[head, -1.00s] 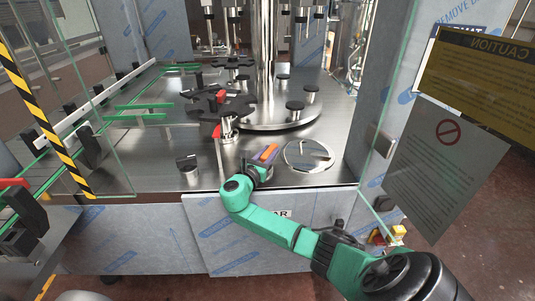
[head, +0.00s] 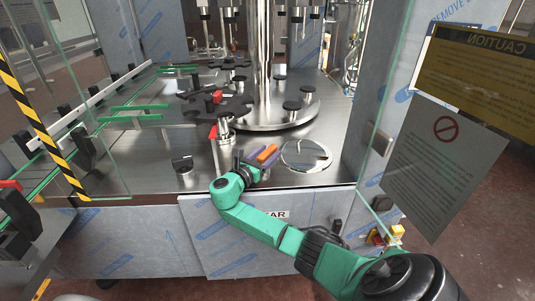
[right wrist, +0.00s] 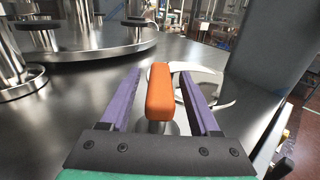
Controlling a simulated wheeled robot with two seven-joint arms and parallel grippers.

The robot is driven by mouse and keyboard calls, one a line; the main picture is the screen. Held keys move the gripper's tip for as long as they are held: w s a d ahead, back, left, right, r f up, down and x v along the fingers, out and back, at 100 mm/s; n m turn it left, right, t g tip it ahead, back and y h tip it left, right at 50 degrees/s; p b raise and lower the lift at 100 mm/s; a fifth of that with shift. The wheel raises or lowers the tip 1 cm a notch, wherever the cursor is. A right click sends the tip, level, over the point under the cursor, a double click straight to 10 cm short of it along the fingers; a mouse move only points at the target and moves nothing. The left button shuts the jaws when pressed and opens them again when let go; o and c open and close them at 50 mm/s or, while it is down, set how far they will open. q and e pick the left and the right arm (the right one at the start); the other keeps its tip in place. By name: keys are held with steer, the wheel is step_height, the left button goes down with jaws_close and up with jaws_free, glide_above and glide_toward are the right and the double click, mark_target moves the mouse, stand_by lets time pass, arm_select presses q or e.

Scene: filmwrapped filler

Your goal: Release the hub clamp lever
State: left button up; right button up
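An orange block-shaped handle (right wrist: 160,92) stands on a short metal post in the right wrist view. It also shows in the head view (head: 267,153). My right gripper (right wrist: 160,76) is open, with its purple fingers on either side of this handle and visible gaps to both. In the head view, my right gripper (head: 263,155) is over the steel deck, in front of the star wheel. A red lever (head: 213,132) hangs by the star-wheel post, left of the gripper. I cannot tell which of these is the hub clamp lever. My left gripper is out of view.
The black star wheel (head: 217,106) stands behind the gripper, with a round turntable (head: 275,119) beyond. A round steel plate (head: 306,155) lies right of the gripper. A black knob (head: 182,164) stands left. A clear guard panel (head: 385,110) borders the right side.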

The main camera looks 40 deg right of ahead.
steer(key=b+v, duration=0.2)
steer(key=v, duration=1.2)
steer(key=shift+a+b, duration=0.15)
steer(key=shift+b, duration=0.25)
steer(key=shift+a, duration=0.15)
